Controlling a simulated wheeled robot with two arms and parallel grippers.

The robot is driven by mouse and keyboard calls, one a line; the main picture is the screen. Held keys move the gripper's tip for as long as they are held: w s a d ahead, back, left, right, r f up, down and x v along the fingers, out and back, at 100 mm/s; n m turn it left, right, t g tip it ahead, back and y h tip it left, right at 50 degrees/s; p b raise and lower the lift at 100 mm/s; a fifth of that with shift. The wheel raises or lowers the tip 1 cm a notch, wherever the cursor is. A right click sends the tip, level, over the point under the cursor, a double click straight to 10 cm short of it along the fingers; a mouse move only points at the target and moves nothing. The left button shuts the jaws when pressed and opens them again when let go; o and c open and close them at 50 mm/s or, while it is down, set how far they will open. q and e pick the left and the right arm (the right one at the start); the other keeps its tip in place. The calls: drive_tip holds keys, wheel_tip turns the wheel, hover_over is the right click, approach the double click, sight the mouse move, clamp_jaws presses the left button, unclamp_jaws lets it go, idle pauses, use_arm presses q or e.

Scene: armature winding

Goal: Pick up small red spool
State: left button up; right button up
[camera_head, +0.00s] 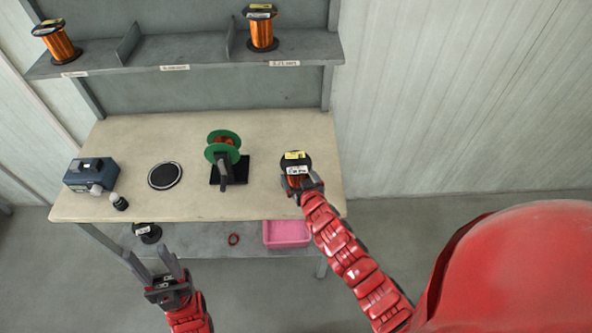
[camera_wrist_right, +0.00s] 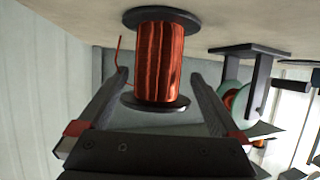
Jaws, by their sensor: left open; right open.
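A small spool (camera_head: 296,159) with black flanges and a label on top stands at the right end of the table. In the right wrist view the spool (camera_wrist_right: 158,60) shows reddish copper wire and a loose wire end. My right gripper (camera_head: 305,185) is at its near side, partly covering it in the head view. Its two open fingers (camera_wrist_right: 160,82) point towards the spool, one on each side, with gaps visible between fingers and spool. My left gripper (camera_head: 162,268) is open and empty, in front of the table's lower left edge.
A green-flanged spool on a black stand (camera_head: 230,170), a round black disc (camera_head: 165,175) and a blue-grey device (camera_head: 92,173) are on the table. Orange spools (camera_head: 262,30) stand on the upper shelf. Below are a pink bin (camera_head: 287,234), red ring (camera_head: 233,239) and black spool (camera_head: 147,232).

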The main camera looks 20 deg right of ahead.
drive_tip(key=shift+p+x, duration=0.7)
drive_tip(key=shift+x, duration=1.2)
drive_tip(key=shift+d+f, duration=0.1)
drive_tip(key=shift+d, duration=0.05)
drive_tip(key=shift+s, duration=0.1)
clamp_jaws()
